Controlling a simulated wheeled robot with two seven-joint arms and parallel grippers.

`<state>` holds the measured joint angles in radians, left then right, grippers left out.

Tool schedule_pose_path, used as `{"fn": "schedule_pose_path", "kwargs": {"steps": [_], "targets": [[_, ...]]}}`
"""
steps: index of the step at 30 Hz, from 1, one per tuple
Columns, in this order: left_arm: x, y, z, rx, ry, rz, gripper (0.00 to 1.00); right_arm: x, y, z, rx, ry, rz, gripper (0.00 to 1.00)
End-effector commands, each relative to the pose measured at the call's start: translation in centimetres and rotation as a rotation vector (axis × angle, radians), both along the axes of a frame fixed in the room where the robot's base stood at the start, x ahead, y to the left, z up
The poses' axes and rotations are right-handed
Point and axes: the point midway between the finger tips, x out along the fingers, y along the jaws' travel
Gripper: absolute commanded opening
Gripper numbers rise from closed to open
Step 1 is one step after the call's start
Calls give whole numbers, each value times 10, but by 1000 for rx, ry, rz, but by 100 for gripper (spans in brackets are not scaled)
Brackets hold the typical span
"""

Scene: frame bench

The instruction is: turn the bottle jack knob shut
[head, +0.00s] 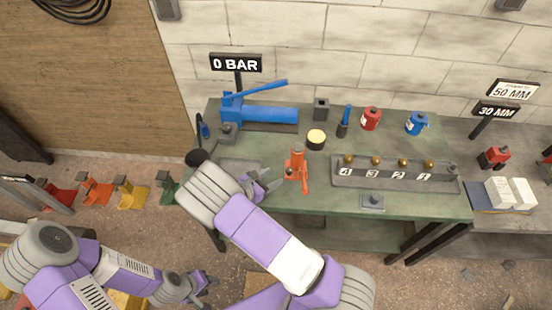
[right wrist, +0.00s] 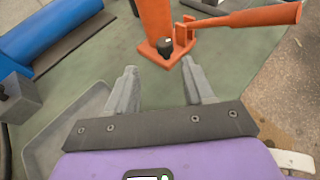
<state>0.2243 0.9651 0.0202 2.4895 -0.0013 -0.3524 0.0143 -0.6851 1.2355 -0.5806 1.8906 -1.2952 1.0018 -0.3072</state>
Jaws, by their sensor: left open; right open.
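The orange bottle jack (head: 297,165) stands upright on the green bench, left of the middle. In the right wrist view the jack's body (right wrist: 156,18) rises at the top, with a small black knob (right wrist: 165,46) low at its base and an orange lever (right wrist: 255,17) reaching right. My right gripper (head: 266,186) is just left of the jack; in its wrist view the open fingers (right wrist: 162,80) point toward the knob, with a gap between them and nothing held. My left gripper (head: 196,288) is low in the head view, away from the bench, open and empty.
A blue hand pump (head: 268,115) sits behind, under a "0 BAR" sign (head: 236,64). A grey numbered rack (head: 385,181) lies right of the jack. A shallow grey tray (right wrist: 60,135) lies beside my right gripper.

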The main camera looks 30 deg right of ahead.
Motion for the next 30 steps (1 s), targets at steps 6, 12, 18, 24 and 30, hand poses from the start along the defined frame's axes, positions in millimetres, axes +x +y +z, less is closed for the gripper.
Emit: {"fn": "schedule_pose_path", "kwargs": {"steps": [6,12,18,24,30], "targets": [[-1,0,-2,0,2,0,43,6,-26,-12,-1,3,-5,53],[-1,0,-5,1,1,1,43,15,-52,-23,2,2,-5,53],[-1,0,-5,0,1,1,43,19,-64,-29,2,3,-3,53],[0,0,-5,0,1,1,43,19,-65,-29,3,2,-3,53],[0,0,-5,0,1,1,43,19,-65,-29,3,1,-4,31]]}}
